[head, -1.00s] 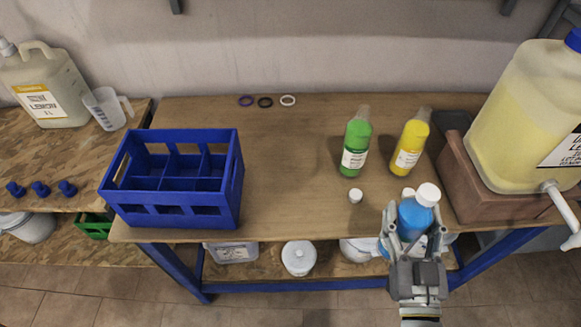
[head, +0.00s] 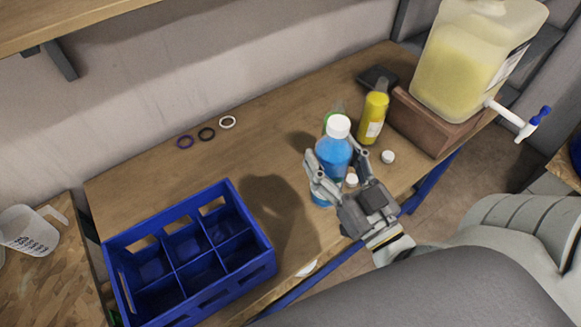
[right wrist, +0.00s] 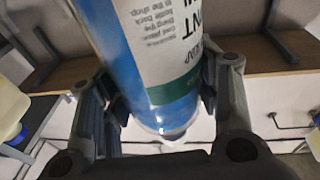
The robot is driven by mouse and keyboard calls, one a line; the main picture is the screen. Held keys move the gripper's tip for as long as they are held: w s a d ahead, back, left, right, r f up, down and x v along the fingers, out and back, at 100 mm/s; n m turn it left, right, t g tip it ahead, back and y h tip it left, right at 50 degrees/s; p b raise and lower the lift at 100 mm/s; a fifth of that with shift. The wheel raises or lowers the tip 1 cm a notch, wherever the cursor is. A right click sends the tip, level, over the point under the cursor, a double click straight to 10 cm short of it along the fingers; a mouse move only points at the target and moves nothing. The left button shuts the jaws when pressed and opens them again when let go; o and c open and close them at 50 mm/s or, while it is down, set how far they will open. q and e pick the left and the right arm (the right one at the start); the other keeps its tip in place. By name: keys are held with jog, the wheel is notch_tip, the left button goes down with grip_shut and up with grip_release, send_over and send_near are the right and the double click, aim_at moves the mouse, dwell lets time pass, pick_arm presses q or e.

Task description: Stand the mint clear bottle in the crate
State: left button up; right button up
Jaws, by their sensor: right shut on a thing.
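The mint bottle (head: 333,156) holds blue liquid and has a white cap. My right gripper (head: 334,168) is shut around its body and holds it roughly upright, seemingly above the table. In the right wrist view the bottle (right wrist: 135,75) sits between both fingers, with part of its label, ending in "NT", showing. The blue crate (head: 165,214) stands at the lower left of the head view, left of the gripper. It has several open compartments, and those I see are empty. My left gripper is not in view.
A yellow bottle (head: 373,118) stands behind the held bottle, and a green bottle (head: 327,119) is mostly hidden by it. White caps (head: 388,157) (head: 351,180) and rings (head: 207,134) lie on the table (head: 262,145). A large drum (head: 455,70) stands right.

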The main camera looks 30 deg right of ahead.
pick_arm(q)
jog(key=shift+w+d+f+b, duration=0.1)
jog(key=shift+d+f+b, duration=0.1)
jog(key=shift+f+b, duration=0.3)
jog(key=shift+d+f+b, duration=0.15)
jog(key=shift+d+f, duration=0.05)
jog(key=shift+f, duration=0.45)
pick_arm(e)
jog(key=w+a+f, duration=0.1)
jog(key=w+f, duration=1)
jog(key=shift+w+a+f, duration=0.25)
jog(key=shift+a+f, duration=0.05)
jog(key=shift+f, duration=0.1)
jog(key=shift+f, duration=0.15)
jog(key=o, duration=1.4)
jog(key=shift+f, duration=0.1)
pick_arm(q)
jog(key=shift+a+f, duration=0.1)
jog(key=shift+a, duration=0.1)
